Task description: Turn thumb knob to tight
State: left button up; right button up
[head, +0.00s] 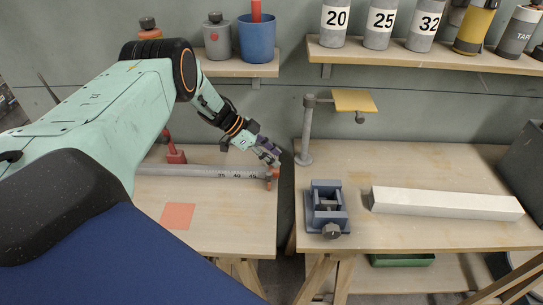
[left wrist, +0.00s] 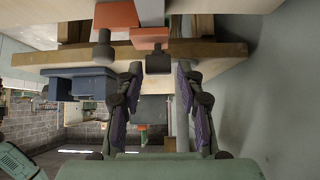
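In the head view an orange-red stop block (head: 270,174) sits at the right end of a grey ruled bar (head: 205,171) on the left bench. My left gripper (head: 272,158) is just above and beside this block. In the left wrist view a small dark knob (left wrist: 158,63) sticks out from an orange block (left wrist: 150,38). The open fingers of my left gripper (left wrist: 158,72) stand on either side of the knob, with gaps showing; I cannot tell how far along it they reach. The knob is hard to make out in the head view. My right gripper is not in view.
A blue-grey vise (head: 327,208) with a dark knob stands on the right bench (head: 420,235), near a white bar (head: 445,203). A grey post (head: 306,130) rises behind. A gap separates the benches. An orange-red square (head: 178,216) lies on the left bench.

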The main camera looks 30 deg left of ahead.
pick_arm(q)
jog(key=shift+o, duration=0.7)
jog(key=shift+f, duration=0.1)
jog(key=shift+a, duration=0.1)
jog(key=shift+s+a+r, duration=0.2)
jog(key=shift+a+r, duration=0.05)
jog(key=shift+r, duration=0.05)
jog(key=v, duration=0.2)
jog(key=shift+s+a+r, duration=0.1)
jog(key=shift+s+a, duration=0.1)
jog(key=shift+a, duration=0.1)
jog(key=s+a, duration=0.2)
jog(key=a, duration=0.1)
jog(key=s+a, duration=0.2)
jog(key=a, duration=0.1)
jog(key=s+a, duration=0.2)
jog(key=a, duration=0.1)
jog(key=shift+a, duration=0.35)
jog(key=shift+w, duration=0.1)
jog(key=shift+d, duration=0.1)
